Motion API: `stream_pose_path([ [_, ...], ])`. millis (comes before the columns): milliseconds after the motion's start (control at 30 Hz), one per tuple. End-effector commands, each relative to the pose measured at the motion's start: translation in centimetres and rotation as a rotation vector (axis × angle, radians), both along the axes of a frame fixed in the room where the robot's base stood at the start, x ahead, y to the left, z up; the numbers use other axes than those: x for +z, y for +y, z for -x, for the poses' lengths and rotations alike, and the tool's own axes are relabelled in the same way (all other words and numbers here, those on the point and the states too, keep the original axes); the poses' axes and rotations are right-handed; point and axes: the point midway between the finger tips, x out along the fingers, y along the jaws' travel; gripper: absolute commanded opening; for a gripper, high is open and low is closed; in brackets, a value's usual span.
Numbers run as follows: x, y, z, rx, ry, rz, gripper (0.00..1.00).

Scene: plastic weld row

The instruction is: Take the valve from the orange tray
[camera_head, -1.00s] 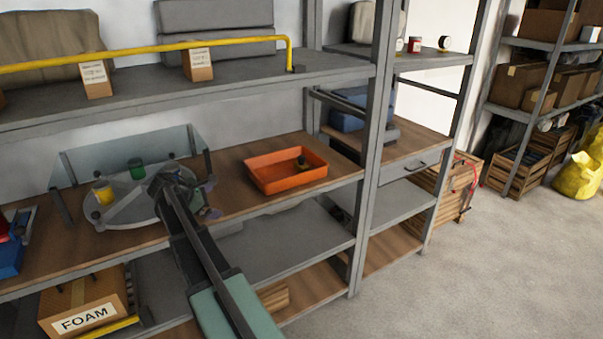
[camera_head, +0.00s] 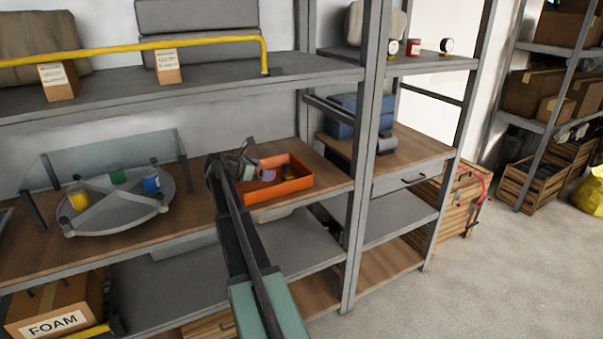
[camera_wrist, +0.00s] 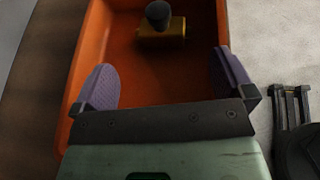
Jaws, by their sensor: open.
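The orange tray (camera_head: 298,185) stands on the wooden middle shelf; it also fills much of the wrist view (camera_wrist: 75,80). The valve (camera_wrist: 162,32), a brass-coloured body with a dark round knob on top, sits inside the tray toward its far end in the wrist view.
A grey divided turntable (camera_head: 110,212) with yellow, green and blue cylinders stands left of the tray, behind it a clear panel (camera_head: 105,160). A shelf post (camera_head: 365,150) rises right of the tray. The upper shelf (camera_head: 200,88) with a yellow rail (camera_head: 140,47) is above.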

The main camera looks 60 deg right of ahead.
Motion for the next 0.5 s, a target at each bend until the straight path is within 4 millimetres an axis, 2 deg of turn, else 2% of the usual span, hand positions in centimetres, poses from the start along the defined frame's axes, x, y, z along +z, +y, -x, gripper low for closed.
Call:
stream_pose_path([
  [233, -0.3, -0.3, 0.1, 0.0, -0.001, -0.001, 1.0],
  [500, -2.3, -4.4, 1.5, -0.002, -0.002, 0.0, 1.0],
])
